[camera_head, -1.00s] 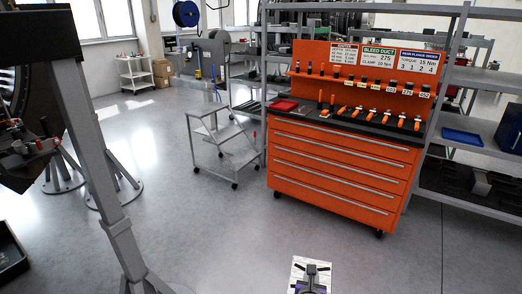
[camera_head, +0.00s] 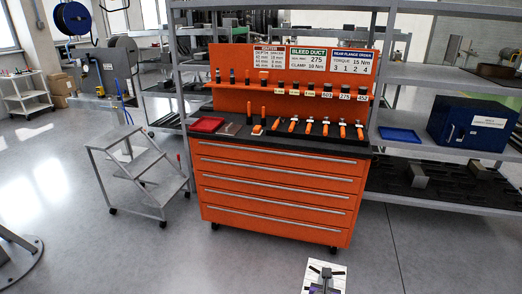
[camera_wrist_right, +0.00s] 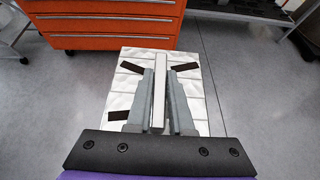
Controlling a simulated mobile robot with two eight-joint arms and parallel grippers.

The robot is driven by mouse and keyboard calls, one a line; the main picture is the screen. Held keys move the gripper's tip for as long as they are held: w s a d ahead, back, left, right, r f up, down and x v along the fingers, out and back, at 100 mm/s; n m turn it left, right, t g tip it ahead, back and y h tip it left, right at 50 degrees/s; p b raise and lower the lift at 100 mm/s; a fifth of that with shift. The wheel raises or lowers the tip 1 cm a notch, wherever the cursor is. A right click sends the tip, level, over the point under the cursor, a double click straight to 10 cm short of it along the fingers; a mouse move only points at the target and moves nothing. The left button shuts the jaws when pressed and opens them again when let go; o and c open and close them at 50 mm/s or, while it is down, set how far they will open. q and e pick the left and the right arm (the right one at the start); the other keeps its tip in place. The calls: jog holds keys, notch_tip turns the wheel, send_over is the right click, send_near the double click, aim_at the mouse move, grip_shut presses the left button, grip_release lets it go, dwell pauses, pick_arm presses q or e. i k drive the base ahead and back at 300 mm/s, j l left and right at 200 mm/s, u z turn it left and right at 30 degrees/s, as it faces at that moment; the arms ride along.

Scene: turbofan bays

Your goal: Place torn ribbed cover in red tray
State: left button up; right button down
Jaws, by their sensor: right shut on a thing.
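The torn ribbed cover (camera_head: 311,277) is a white panel with ribs and dark patches, at the bottom edge of the head view. It also shows in the right wrist view (camera_wrist_right: 195,100), where my right gripper (camera_wrist_right: 160,82) is shut on it by a narrow strip in its middle. My right gripper shows at the bottom of the head view too (camera_head: 326,275). The red tray (camera_head: 207,124) lies on the left end of the orange cabinet's dark top, well away from the cover. My left gripper is not in view.
The orange tool cabinet (camera_head: 275,193) stands ahead, with several orange-handled tools along its top. A grey step stand (camera_head: 140,175) is to its left. A blue tray (camera_head: 400,135) and a blue box (camera_head: 470,124) sit on the right shelf. The floor before the cabinet is clear.

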aim_at(208, 126)
jog(key=i+u, duration=0.2)
jog(key=i, duration=0.45)
jog(key=i+l+u, duration=0.25)
jog(key=i, duration=0.35)
jog(key=i+j+u, duration=0.1)
jog(key=i+u, duration=0.65)
jog(key=i+l+u, duration=0.1)
jog(key=i+u, duration=0.25)
jog(key=k, duration=0.1)
